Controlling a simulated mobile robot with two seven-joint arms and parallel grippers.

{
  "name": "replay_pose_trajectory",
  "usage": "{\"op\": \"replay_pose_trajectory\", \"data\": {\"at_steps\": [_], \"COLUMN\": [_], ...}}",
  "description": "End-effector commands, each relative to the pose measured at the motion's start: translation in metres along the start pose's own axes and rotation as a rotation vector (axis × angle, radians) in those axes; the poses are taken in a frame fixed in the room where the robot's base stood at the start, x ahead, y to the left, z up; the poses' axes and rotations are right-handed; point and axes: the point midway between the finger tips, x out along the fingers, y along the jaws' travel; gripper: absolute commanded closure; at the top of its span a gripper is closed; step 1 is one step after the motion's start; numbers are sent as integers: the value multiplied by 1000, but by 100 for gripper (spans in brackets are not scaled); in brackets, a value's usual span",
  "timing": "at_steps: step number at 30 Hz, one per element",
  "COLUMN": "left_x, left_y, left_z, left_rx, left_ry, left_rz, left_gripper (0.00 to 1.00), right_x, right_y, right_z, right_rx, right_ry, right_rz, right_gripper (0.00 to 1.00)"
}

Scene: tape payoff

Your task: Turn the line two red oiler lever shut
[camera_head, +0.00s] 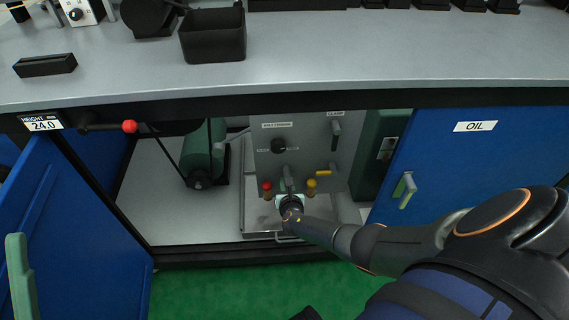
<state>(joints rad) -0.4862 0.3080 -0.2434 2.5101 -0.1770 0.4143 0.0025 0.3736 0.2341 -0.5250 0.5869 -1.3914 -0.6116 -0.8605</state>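Inside the open cabinet under the bench, a grey panel (262,150) carries small fittings along its lower edge. One fitting has a red top (267,186). Another has a yellow top (311,184), with a yellow lever (327,172) above it to the right. I cannot read which fitting belongs to line two. My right gripper (288,197) is low in front of the panel, between the red and yellow fittings. Its fingers are small and partly hidden by its wrist, so I cannot tell whether they touch anything. My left gripper is out of view.
A blue door (75,230) stands open at left; a blue OIL door (455,150) is at right. A red-knobbed handle (129,126) juts under the bench edge near the HEIGHT counter (42,124). A green motor (203,150) with a belt sits left of the panel.

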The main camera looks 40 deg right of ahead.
Motion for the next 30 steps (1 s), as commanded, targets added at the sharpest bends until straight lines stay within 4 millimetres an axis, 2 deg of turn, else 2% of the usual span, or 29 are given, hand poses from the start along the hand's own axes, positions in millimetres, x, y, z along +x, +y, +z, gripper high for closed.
{"op": "replay_pose_trajectory", "data": {"at_steps": [20,21,28,30], "left_x": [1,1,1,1], "left_y": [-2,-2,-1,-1], "left_z": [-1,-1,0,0], "left_rx": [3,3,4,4], "left_ry": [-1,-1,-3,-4], "left_rz": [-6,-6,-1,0], "left_gripper": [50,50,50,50], "right_x": [1,1,0,0], "right_y": [-4,-4,-3,-3], "right_z": [2,2,1,1], "right_rx": [-60,-60,-58,-58], "right_ry": [-4,-4,-3,-2], "right_rz": [-27,-27,-25,-25], "right_gripper": [100,78,52,50]}}
